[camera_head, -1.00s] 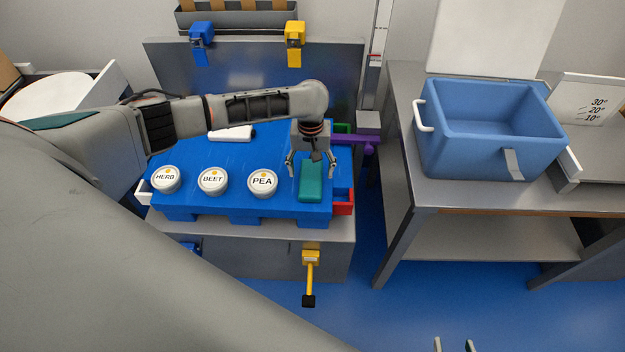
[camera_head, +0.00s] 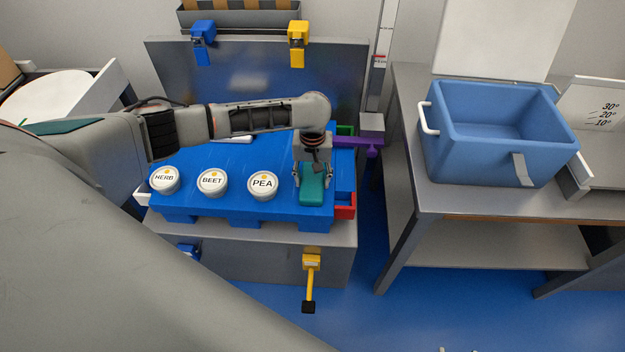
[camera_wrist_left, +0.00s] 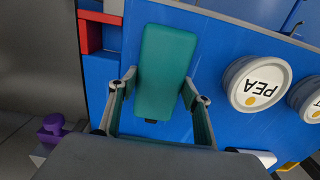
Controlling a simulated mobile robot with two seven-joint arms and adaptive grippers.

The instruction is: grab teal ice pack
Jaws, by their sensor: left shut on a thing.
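The teal ice pack (camera_head: 312,190) lies at the right end of the blue platform (camera_head: 230,215), to the right of the PEA tub (camera_head: 263,185). My left gripper (camera_head: 313,178) is over it, pointing down, with a finger on each side. In the left wrist view the fingers (camera_wrist_left: 157,92) are closed against the long sides of the ice pack (camera_wrist_left: 165,65). I cannot tell whether the pack is lifted off the blue surface. My right gripper shows only as small tips (camera_head: 458,350) at the bottom edge of the head view.
The BEET tub (camera_head: 212,183) and HERB tub (camera_head: 164,180) stand left of the PEA tub. A red part (camera_head: 345,208) and a purple part (camera_head: 362,146) flank the platform's right end. A blue tub (camera_head: 480,150) sits on the steel table at right.

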